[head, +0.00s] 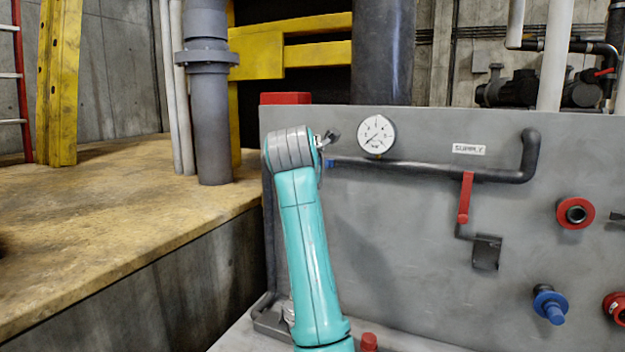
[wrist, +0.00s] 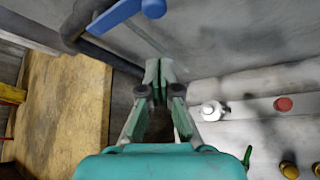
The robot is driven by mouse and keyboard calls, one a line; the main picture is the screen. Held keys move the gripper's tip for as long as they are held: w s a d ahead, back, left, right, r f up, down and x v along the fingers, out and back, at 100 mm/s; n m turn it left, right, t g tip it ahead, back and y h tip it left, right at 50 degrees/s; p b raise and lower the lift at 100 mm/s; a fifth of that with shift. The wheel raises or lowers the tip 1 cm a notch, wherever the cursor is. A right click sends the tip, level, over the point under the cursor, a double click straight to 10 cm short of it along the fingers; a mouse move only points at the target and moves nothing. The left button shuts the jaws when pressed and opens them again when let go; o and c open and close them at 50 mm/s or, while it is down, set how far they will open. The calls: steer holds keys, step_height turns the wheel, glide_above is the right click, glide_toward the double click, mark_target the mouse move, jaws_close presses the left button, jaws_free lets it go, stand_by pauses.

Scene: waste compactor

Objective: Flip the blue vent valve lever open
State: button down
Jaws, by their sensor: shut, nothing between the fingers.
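The blue vent valve lever (wrist: 118,15) shows at the top of the wrist view, with a rounded end at its right, beside a dark pipe. In the head view only a small blue part (head: 331,163) shows at the left end of the pipe, just right of my arm's wrist; the rest is hidden. My gripper (wrist: 159,70) is shut and empty. In the wrist view its fingertips lie below the lever and apart from it. In the head view my gripper (head: 332,137) is mostly hidden behind the arm, slightly above the blue part.
The grey panel carries a round gauge (head: 376,134), a SUPPLY pipe (head: 430,168), a red lever (head: 466,198), red and blue fittings (head: 550,304) at right. A ledge (wrist: 60,110) lies left. A white-capped fitting (wrist: 213,110) and red knob (wrist: 283,104) stand below the panel.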

steer(key=v, duration=0.7)
steer(key=shift+a, duration=0.25)
